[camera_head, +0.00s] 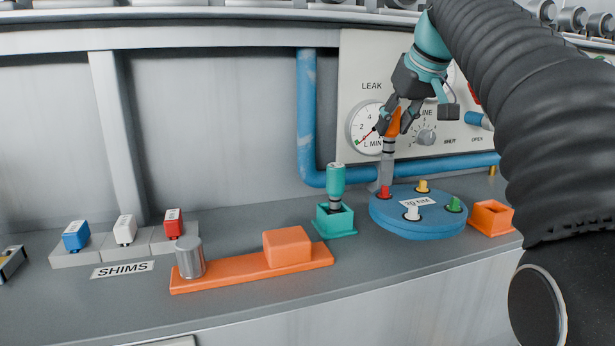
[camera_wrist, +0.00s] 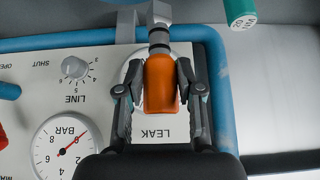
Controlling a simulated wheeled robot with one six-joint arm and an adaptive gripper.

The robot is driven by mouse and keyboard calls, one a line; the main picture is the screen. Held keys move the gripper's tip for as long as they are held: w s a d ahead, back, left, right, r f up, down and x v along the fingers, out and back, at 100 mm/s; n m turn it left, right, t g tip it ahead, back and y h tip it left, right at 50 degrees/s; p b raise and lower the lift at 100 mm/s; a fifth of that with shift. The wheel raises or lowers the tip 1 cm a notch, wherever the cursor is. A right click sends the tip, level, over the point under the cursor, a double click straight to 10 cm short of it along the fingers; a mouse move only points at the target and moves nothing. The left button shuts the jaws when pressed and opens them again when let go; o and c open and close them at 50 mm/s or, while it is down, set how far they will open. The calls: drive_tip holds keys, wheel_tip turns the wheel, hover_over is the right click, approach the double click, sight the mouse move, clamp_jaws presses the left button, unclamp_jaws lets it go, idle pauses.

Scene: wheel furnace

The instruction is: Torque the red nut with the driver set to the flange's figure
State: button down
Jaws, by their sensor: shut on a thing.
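My gripper (camera_head: 392,118) is shut on the orange-handled driver (camera_head: 394,124), which points down, slightly tilted. In the wrist view, the orange handle (camera_wrist: 161,84) sits between the fingers, with its grey shaft toward the top. The shaft's lower end is at the red nut (camera_head: 384,191) on the blue round flange (camera_head: 392,223); I cannot tell whether they touch. The flange also carries yellow (camera_head: 422,186), green (camera_head: 453,204) and white (camera_head: 412,213) nuts. Its white label (camera_head: 417,202) is too small to read surely. A teal driver (camera_head: 336,180) stands in a teal holder (camera_head: 335,221).
The orange holder (camera_head: 491,218) right of the flange looks empty. A gauge panel (camera_head: 360,60) and blue pipe (camera_head: 307,110) stand behind. An orange bar (camera_head: 240,274) with a metal cylinder (camera_head: 189,257) lies left of centre. Shim blocks (camera_head: 125,232) stand farther left. The front counter strip is clear.

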drive_tip(key=shift+r, duration=1.65)
